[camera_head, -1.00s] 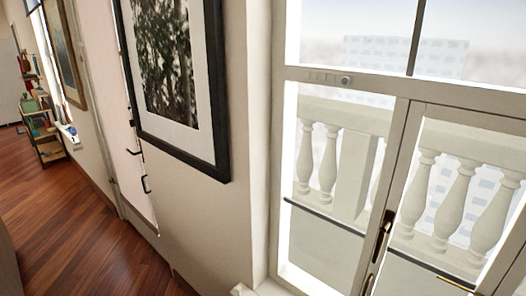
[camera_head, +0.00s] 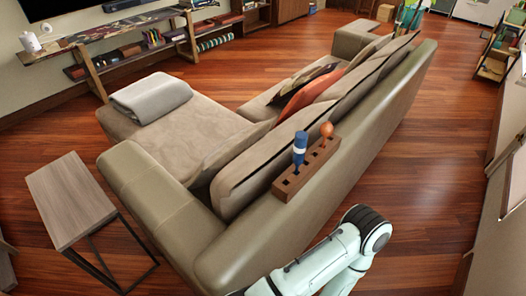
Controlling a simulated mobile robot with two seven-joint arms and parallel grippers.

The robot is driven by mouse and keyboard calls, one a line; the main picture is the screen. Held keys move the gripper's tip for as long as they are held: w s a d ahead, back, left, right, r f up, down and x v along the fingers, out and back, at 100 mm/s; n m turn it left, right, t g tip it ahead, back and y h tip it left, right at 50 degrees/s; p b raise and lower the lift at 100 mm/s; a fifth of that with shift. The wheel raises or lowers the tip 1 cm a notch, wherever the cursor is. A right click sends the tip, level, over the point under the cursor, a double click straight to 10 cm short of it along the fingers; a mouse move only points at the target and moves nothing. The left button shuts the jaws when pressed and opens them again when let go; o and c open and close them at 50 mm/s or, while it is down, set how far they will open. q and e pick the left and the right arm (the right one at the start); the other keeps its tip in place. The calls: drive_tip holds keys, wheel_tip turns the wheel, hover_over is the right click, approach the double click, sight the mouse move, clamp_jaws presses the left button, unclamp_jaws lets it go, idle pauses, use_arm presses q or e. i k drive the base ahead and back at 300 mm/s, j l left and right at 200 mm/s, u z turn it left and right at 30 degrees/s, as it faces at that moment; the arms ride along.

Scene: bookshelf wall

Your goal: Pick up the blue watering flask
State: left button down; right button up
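A blue flask with a white band (camera_head: 300,149) stands upright in a dark wooden rack (camera_head: 291,187). The rack lies along the top of the sofa's back and has several round holes. An orange round-topped flask (camera_head: 326,133) stands in the same rack, just right of the blue one and farther away. Neither gripper is in view.
The sofa (camera_head: 390,95) fills the middle, with a folded grey blanket (camera_head: 150,97) on its left section. A small side table (camera_head: 72,198) stands at left. A low shelf (camera_head: 128,50) runs along the back wall. Wooden floor (camera_head: 440,170) is clear right of the sofa.

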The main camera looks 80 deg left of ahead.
sight(301, 136)
drive_tip(key=u, duration=2.5)
drive_tip(key=z, duration=0.9)
drive_tip(key=l+z, duration=0.1)
drive_tip(key=z, duration=0.85)
drive_tip(key=l+z, duration=0.15)
drive_tip(key=z, duration=0.75)
drive_tip(key=l+z, duration=0.15)
drive_tip(key=z, duration=0.75)
drive_tip(key=u, duration=3.7)
